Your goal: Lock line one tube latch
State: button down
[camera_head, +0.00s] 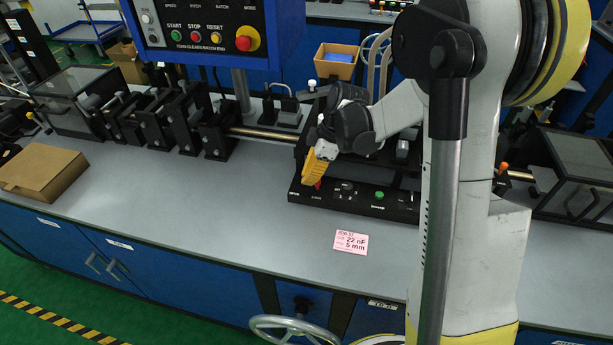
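My gripper (330,148) is over the left part of the black machine unit in the middle of the bench. My arm comes down to it from the right. A yellow piece (313,169) shows at its end; I cannot tell whether this is part of the gripper or something else. The fingers are too small and covered to show open or shut. A brass-coloured tube (262,133) runs along the line from the black clamp brackets (215,135) into the unit. I cannot make out for sure which part is the line one tube latch.
A black control strip (345,198) with knobs lies below my gripper. A pink label card (350,242) and a cardboard box (42,172) are on the grey bench (200,230). A blue control panel (205,30) stands behind. A handwheel (292,328) juts out in front.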

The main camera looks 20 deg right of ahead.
aim_at(322, 189)
dwell(0.6)
jog(key=v, duration=1.2)
